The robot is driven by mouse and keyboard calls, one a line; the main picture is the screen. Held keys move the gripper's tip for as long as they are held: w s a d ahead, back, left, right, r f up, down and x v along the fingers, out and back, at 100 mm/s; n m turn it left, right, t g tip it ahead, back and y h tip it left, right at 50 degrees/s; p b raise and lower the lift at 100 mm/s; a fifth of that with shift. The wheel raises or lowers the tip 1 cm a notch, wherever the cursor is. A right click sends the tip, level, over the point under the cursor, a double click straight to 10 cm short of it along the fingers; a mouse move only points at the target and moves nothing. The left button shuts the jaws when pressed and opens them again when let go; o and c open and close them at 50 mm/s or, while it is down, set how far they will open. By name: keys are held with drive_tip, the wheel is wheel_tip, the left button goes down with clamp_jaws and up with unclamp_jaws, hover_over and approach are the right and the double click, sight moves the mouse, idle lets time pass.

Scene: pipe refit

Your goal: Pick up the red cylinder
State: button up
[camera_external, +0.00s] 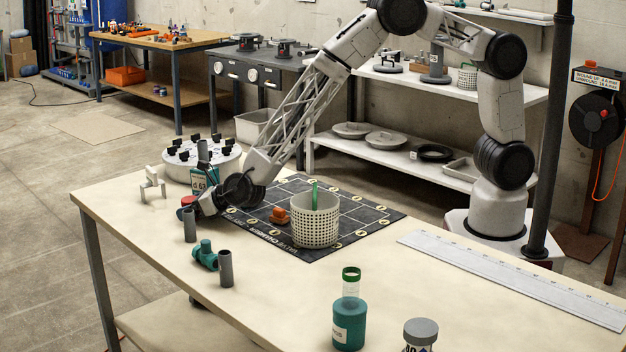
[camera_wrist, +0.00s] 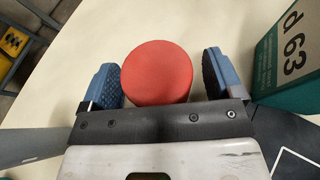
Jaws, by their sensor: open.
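The red cylinder (camera_wrist: 157,72) shows its round red top between the two blue-padded fingers of my gripper (camera_wrist: 160,80) in the wrist view. A narrow gap shows on each side, wider on the right. My gripper is open around it. In the external view the red cylinder (camera_external: 187,201) is a small red patch at the table's far left part, mostly hidden by my gripper (camera_external: 197,208), which is low over the table. Whether the fingers touch it is not clear.
A teal box marked "d 63" (camera_wrist: 285,65) stands close to the right finger. Grey pipes (camera_external: 190,225) and a teal fitting (camera_external: 205,256) stand nearby. A white bracket (camera_external: 152,183), a round rack (camera_external: 185,158) and a dark mat (camera_external: 365,215) with a perforated cup (camera_external: 315,222) lie around.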

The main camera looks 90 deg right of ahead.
sight(190, 199)
drive_tip(key=shift+r, duration=0.1)
drive_tip(key=c, duration=1.4)
drive_tip(key=shift+r, duration=5)
